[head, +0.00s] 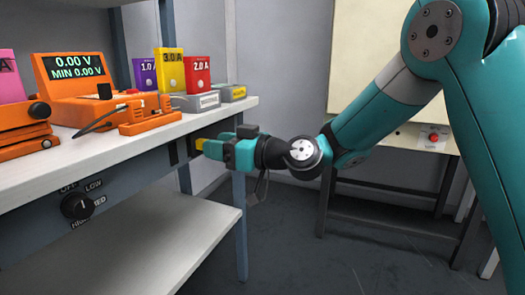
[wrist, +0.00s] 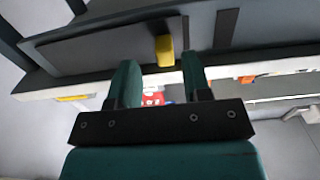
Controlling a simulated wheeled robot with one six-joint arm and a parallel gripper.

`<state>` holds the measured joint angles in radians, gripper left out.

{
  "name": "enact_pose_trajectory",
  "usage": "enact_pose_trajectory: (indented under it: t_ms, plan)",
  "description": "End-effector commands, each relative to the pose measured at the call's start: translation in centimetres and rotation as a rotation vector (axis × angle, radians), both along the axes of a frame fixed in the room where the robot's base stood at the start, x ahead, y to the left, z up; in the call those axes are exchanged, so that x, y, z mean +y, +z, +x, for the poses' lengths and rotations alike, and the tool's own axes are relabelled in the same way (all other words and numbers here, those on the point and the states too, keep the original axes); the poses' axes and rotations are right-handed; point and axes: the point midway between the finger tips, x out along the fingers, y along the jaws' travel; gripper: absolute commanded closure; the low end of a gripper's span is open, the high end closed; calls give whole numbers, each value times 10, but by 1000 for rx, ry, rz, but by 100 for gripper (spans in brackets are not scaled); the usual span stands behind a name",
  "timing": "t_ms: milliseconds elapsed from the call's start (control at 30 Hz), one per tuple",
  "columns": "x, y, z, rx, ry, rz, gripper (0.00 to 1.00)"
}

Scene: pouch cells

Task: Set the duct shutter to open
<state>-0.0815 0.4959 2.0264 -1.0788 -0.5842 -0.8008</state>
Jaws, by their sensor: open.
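A yellow tab (head: 198,145), which looks like the shutter's handle, shows under the right end of the white bench top, just past my fingertips. In the wrist view the yellow tab (wrist: 164,50) stands at the edge of a flat grey panel (wrist: 110,45), ahead of and between my fingers. My gripper (head: 216,142) is teal, open and empty, and reaches toward the tab from the right. In the wrist view my gripper (wrist: 158,72) shows a finger on each side of the tab's line; I cannot tell whether they touch it. No shutter marking is readable.
A black dial (head: 77,205) is on the bench front at left. The bench top (head: 90,150) holds an orange meter (head: 75,75) and purple, yellow and red blocks. A lower shelf (head: 175,235) lies below. A cabinet with a red button (head: 434,137) stands at right.

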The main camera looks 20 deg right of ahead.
Motion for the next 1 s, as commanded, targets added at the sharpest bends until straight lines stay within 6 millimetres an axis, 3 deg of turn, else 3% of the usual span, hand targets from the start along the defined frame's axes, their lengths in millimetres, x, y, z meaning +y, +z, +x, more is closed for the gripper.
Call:
enact_pose_trajectory:
  t_ms: [300,533,733,1000]
  plan:
    - [-67,-1,-49,2,-9,2,55]
    - [-104,0,-77,0,-9,1,55]
    - [-117,1,-89,-2,-5,1,55]
    - [-118,1,-90,-3,-3,0,55]
